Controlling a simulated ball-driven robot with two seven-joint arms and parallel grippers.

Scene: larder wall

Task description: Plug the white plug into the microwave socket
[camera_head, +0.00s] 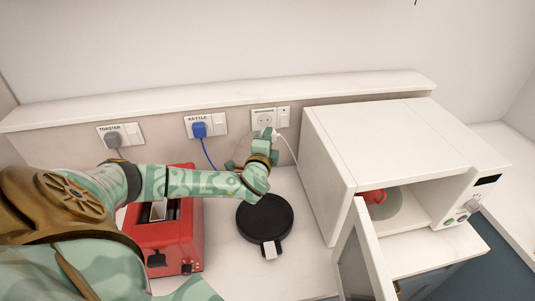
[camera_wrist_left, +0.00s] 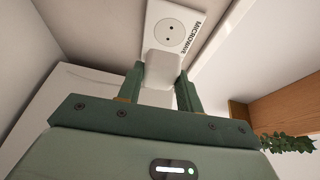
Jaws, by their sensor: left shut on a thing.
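The white plug (camera_wrist_left: 160,68) sits between the fingers of my left gripper (camera_wrist_left: 160,85) in the left wrist view. My left gripper (camera_head: 270,142) is shut on it, close in front of the wall in the head view. The microwave socket (camera_head: 264,120) is a white plate beside a switch. It also shows in the left wrist view (camera_wrist_left: 171,31), labelled MICROWAVE, with both round holes visible and empty. The plug overlaps the plate's near edge in that view; the gap between them is hard to judge. A white cord (camera_head: 288,146) runs towards the microwave (camera_head: 395,155). My right gripper is not in view.
A grey plug (camera_head: 113,139) is in the toaster socket and a blue plug (camera_head: 199,129) in the kettle socket. A red toaster (camera_head: 164,238) and a black round base (camera_head: 265,219) stand on the counter. The microwave door (camera_head: 362,255) hangs open; something red (camera_head: 375,196) is inside.

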